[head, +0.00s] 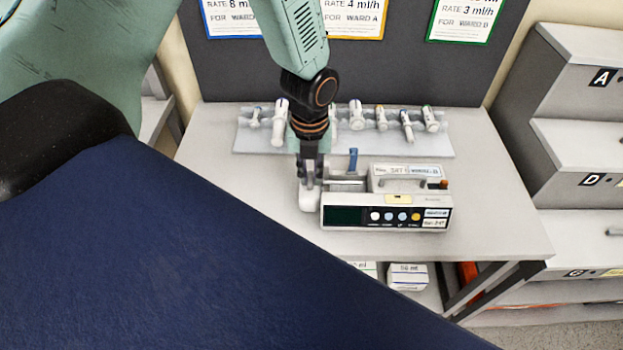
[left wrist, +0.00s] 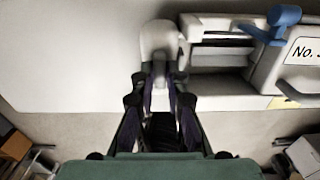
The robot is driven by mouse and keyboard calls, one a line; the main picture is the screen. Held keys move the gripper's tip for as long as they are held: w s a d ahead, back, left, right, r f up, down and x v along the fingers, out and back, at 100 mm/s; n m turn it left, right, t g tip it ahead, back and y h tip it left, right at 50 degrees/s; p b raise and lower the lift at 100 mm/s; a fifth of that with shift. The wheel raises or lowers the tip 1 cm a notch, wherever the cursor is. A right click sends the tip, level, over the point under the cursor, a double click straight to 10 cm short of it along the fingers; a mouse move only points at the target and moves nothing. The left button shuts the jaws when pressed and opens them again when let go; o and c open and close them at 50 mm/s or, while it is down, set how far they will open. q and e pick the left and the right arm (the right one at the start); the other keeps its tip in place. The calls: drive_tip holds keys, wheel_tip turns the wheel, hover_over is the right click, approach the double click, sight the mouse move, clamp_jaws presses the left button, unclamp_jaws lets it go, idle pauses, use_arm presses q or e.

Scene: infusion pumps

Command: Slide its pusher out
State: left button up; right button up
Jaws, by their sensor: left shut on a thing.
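The infusion pump (head: 386,212) stands on the table, with a dark screen, a row of round buttons and labels on its front. Its white pusher (head: 310,197) sticks out at the pump's left end. In the left wrist view the pusher (left wrist: 159,40) is a rounded white block beside the pump (left wrist: 270,75). My left gripper (head: 311,180) reaches down from above and is shut on the pusher; its fingers (left wrist: 160,85) also show in the left wrist view. A blue lever (head: 353,159) stands up behind the pump's open syringe bed. My right gripper is not in view.
A pale rack (head: 245,140) with several syringes lies at the back of the table (head: 500,215). Ward notices hang on the dark board (head: 405,65) behind. Lettered grey shelves (head: 565,130) stand at the right. Table space left of the pump is clear.

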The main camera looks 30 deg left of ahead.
use_arm(q)
drive_tip(key=shift+s+a+p, duration=0.25)
drive_tip(key=shift+a+p, duration=0.05)
drive_tip(key=shift+a, duration=0.15)
drive_tip(key=shift+s+a+p, duration=0.45)
drive_tip(key=shift+s+a, duration=0.15)
drive_tip(key=shift+a, duration=0.4)
drive_tip(key=shift+s+a+p, duration=0.5)
drive_tip(key=shift+s+a, duration=0.05)
drive_tip(key=shift+a, duration=0.4)
drive_tip(key=shift+s+a+p, duration=0.45)
drive_tip(key=shift+s+a, duration=0.15)
drive_tip(key=shift+a, duration=0.4)
drive_tip(key=shift+s+a+p, duration=0.15)
drive_tip(key=shift+a+p, duration=0.05)
drive_tip(key=shift+p, duration=0.15)
drive_tip(key=o, duration=0.6)
